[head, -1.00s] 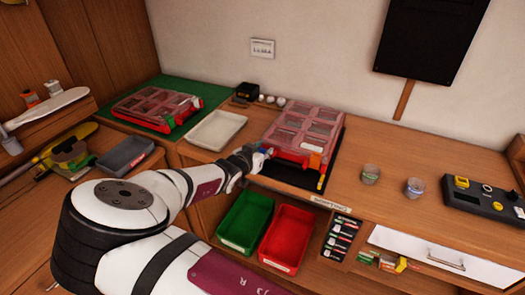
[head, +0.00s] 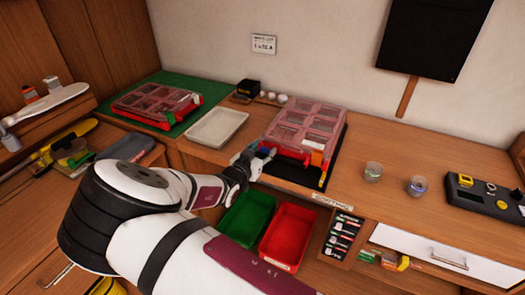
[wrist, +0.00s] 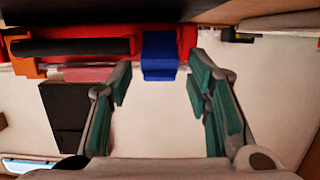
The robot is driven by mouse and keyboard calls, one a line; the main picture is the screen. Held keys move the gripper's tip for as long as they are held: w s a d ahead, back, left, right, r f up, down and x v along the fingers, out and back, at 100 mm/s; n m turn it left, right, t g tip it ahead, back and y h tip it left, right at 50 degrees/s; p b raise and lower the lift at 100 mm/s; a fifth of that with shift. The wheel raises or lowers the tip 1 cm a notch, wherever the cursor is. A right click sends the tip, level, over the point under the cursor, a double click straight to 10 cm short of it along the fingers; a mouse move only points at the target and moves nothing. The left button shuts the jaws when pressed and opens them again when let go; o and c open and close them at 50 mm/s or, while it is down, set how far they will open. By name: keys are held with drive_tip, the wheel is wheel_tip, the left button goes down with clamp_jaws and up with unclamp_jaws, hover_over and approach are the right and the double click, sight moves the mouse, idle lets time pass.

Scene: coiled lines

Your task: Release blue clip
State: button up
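The blue clip (wrist: 160,55) sits on the red front edge of a clear-lidded compartment case (head: 302,128). In the wrist view it lies ahead of my gripper (wrist: 160,95), about midway between the two fingers. My gripper is open, with teal pads apart and nothing between them that I can see. In the head view my gripper (head: 255,160) is at the case's front left corner, where the blue clip (head: 267,151) shows small beside it. An orange clip (head: 317,158) is on the right part of the case's front; it also shows in the wrist view (wrist: 22,55).
A second case (head: 158,103) lies on a green mat at the left. A pale tray (head: 217,127) is left of the near case. Green (head: 246,220) and red (head: 287,237) bins are below the front edge. Two glass jars (head: 373,172) stand at the right.

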drive_tip(key=v, duration=1.2)
drive_tip(key=shift+f, duration=0.1)
